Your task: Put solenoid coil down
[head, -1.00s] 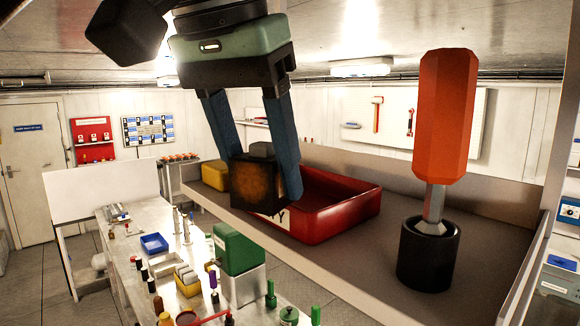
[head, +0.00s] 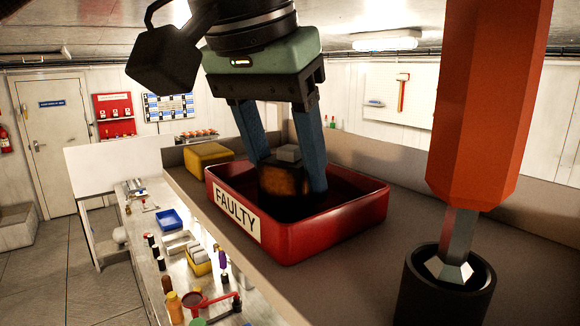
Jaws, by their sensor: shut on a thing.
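The solenoid coil (head: 284,181) is a dark block with a brownish, worn face and a small grey piece on top. My gripper (head: 290,188) points down and is shut on it, with one blue finger on each side. The coil is within the outline of a red tray (head: 330,231) labelled "FAULTY". Its lower part looks to be below the tray's rim. I cannot tell whether it touches the tray floor.
A large orange-handled tool (head: 484,110) stands upright in a black cup (head: 446,291) at the near right. A yellow box (head: 207,155) sits behind the tray. A lower bench (head: 150,215) with bottles and small bins runs along the left.

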